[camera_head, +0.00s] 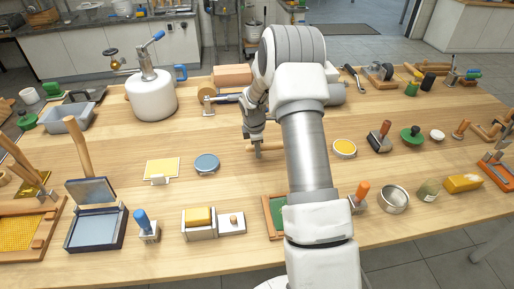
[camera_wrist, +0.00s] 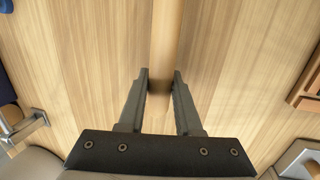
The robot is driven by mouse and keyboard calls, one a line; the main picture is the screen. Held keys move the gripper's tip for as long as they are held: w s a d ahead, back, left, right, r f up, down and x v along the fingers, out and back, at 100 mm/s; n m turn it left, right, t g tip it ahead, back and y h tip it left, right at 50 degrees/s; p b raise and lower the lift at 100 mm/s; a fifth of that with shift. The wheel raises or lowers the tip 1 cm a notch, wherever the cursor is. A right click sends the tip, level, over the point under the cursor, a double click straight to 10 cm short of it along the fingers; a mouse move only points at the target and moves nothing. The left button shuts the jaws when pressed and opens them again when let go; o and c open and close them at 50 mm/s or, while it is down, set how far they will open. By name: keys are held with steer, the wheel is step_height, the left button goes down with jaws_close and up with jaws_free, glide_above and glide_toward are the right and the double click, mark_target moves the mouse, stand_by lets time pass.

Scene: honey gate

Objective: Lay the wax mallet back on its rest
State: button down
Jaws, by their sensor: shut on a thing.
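My gripper (camera_head: 257,152) is low over the middle of the table, shut on a pale wooden bar (camera_head: 273,148), which looks like the wax mallet's handle. The bar lies roughly level, close to the tabletop; I cannot tell whether it touches it. Its right end and any mallet head are hidden behind my arm. In the wrist view, my gripper (camera_wrist: 160,82) has its fingers either side of a wood-coloured strip (camera_wrist: 165,40) that blends with the table grain. I cannot make out the mallet's rest for certain.
A white tank (camera_head: 152,97) stands at back left, and a blue-grey round lid (camera_head: 207,163) lies nearer. A yellow disc (camera_head: 345,147) and a scraper (camera_head: 379,137) are right of my arm. Tools crowd the front edge.

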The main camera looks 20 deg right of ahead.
steer(key=shift+f, duration=0.1)
steer(key=c, duration=0.5)
jaws_free()
steer(key=shift+p+v, duration=2.5)
steer(key=shift+v, duration=1.5)
